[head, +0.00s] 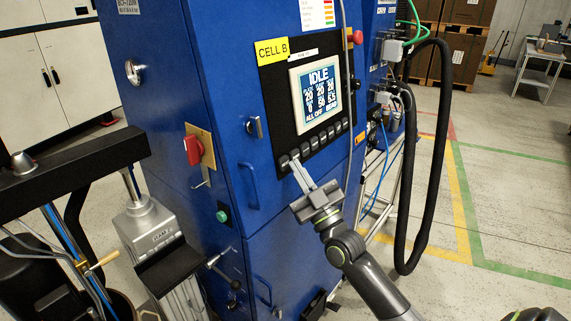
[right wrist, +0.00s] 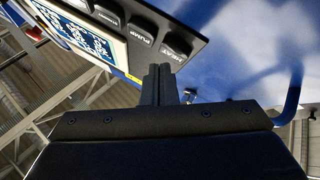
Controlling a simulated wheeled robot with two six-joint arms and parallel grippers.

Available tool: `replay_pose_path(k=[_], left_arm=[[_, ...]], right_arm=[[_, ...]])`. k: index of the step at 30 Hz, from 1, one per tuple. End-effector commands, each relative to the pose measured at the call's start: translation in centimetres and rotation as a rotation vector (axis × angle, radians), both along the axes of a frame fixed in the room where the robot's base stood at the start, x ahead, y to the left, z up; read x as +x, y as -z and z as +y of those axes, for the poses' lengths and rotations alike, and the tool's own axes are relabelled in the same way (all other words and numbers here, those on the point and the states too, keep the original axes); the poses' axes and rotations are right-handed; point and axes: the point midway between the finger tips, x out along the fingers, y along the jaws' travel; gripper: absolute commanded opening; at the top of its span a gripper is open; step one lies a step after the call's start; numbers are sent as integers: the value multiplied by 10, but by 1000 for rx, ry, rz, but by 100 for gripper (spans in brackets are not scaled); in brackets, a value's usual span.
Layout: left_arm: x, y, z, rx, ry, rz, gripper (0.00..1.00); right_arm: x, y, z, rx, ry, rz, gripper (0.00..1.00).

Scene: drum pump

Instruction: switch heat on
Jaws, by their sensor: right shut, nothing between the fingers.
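The blue cabinet (head: 215,90) carries a dark control panel with a lit screen (head: 317,90) reading IDLE, with ALL OFF on its bottom line. A row of buttons (head: 323,139) runs below the screen. In the right wrist view the button marked HEAT (right wrist: 176,46) is at the row's end, beside PUMP (right wrist: 143,29). My right gripper (head: 301,170) is shut and empty, its tips close to the HEAT end of the row. In the right wrist view the fingers (right wrist: 159,82) point at the panel edge by HEAT; contact cannot be told. My left gripper is not in view.
A red rotary switch (head: 193,150) and a green button (head: 222,216) are on the cabinet's left face. A blue door handle (head: 249,186) is below the panel. A black hose (head: 437,150) loops down at right. The drum press with its black crossbeam (head: 75,170) stands at left.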

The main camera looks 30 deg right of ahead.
Motion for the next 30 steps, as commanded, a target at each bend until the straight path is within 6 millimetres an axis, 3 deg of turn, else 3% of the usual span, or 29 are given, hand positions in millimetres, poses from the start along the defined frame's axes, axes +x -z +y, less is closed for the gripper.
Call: replay_pose_path(k=[30], left_arm=[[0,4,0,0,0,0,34]], right_arm=[[9,2,4,2,-1,1,0]])
